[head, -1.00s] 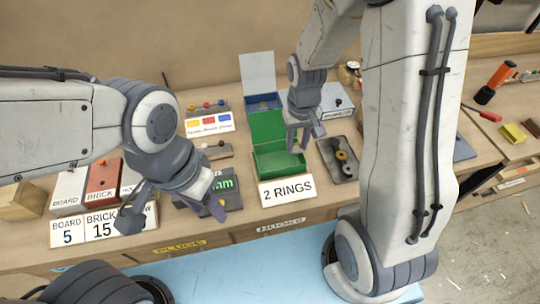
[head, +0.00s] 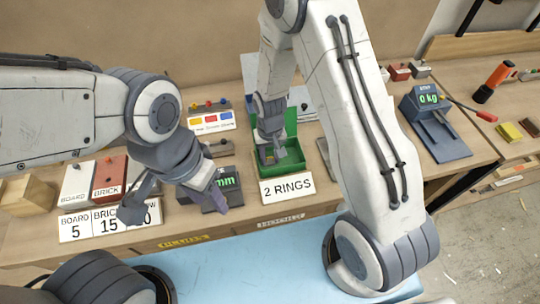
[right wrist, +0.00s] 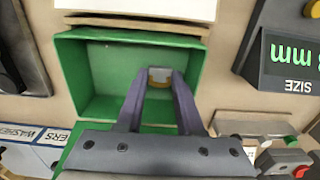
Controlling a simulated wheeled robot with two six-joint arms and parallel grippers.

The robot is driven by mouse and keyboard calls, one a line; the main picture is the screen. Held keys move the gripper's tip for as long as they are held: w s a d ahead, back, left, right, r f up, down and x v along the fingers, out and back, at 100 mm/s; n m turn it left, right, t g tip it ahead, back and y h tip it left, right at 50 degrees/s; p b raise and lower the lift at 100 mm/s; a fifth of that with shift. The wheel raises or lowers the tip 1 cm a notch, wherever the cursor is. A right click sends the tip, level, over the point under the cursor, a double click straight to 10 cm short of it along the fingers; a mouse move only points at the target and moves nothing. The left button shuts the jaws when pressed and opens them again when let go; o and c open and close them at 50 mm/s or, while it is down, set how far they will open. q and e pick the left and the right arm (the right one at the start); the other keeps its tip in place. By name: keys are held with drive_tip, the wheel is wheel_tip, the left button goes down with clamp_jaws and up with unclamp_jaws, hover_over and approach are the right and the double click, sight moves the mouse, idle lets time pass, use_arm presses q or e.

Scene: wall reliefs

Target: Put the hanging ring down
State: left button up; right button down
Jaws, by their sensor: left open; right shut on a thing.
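The green box (head: 288,166) stands on the bench with its lid (head: 291,120) open and a "2 RINGS" card (head: 286,189) in front. My right gripper (head: 277,154) is at the box opening. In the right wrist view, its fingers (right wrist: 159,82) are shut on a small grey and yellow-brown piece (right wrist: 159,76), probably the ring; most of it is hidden. It appears over the box's inside, and I cannot tell whether it touches the floor. The green box wall (right wrist: 78,75) surrounds it there. My left gripper (head: 219,190) is open and empty, left of the box.
The size gauge (head: 205,201) stands left of the box, near my left gripper. Board and brick boxes (head: 105,182) stand further left. A scale reading "0 kg" (head: 436,125) is at the right. My right arm covers the bench right of the box.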

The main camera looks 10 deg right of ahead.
sight(270, 157)
drive_tip(key=shift+f, duration=0.2)
drive_tip(key=c, duration=0.8)
unclamp_jaws()
drive_tip(key=shift+r, duration=0.15)
wheel_tip(270, 157, up, 12)
drive_tip(key=b, duration=0.2)
drive_tip(key=s+a+r+n, duration=0.2)
drive_tip(key=s+r, duration=0.1)
drive_tip(key=s, duration=0.4)
drive_tip(key=s+a+r+n, duration=0.2)
drive_tip(key=s+r+n, duration=0.1)
drive_tip(key=s, duration=0.4)
drive_tip(key=s+a+r+n+y, duration=0.1)
drive_tip(key=s+a+r+n, duration=0.1)
drive_tip(key=s, duration=0.5)
drive_tip(key=shift+a+r, duration=0.1)
drive_tip(key=shift+r, duration=0.45)
